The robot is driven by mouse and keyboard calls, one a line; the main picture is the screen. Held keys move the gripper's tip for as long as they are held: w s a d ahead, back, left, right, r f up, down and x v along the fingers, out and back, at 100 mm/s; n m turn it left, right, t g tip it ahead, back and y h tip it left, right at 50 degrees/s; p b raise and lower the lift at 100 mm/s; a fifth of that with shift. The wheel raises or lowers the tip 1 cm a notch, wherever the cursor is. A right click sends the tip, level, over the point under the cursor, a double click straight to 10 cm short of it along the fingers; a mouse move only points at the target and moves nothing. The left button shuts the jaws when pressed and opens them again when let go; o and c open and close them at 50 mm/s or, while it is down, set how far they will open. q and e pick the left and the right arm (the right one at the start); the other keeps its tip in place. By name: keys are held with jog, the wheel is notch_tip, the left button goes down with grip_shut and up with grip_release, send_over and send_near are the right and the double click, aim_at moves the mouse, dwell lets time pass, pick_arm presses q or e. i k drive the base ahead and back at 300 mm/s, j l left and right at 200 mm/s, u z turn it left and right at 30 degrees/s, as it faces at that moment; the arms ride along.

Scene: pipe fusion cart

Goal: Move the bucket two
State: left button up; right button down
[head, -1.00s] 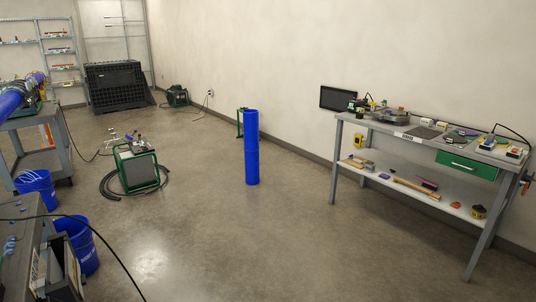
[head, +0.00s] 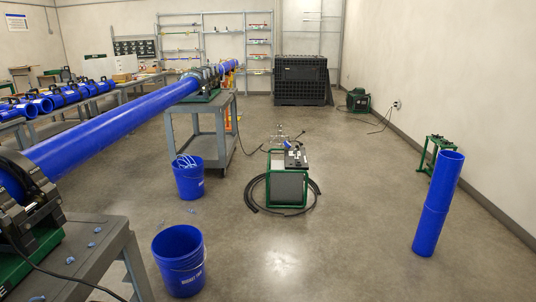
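Two blue buckets stand on the floor in the head view. The nearer bucket (head: 181,262) has lettering on its front that seems to read "BUCKET TWO", and it looks empty. It stands just right of the near cart. The farther bucket (head: 188,178) holds pale blue, curled pieces and stands by the front leg of the grey cart. Both are upright with their wire handles down. Neither of my grippers shows in this view.
A long blue pipe (head: 120,123) spans from the near cart (head: 88,262) to the grey cart (head: 207,102). A green-framed machine (head: 288,180) with a black hose stands mid-floor. An upright blue pipe (head: 437,205) stands at right.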

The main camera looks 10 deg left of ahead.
aim_at(178, 250)
jog(key=i+u, duration=0.2)
jog(key=i, duration=0.45)
jog(key=i+u, duration=0.2)
jog(key=i, duration=0.45)
jog(key=i+l+u, duration=0.2)
jog(key=i, duration=0.4)
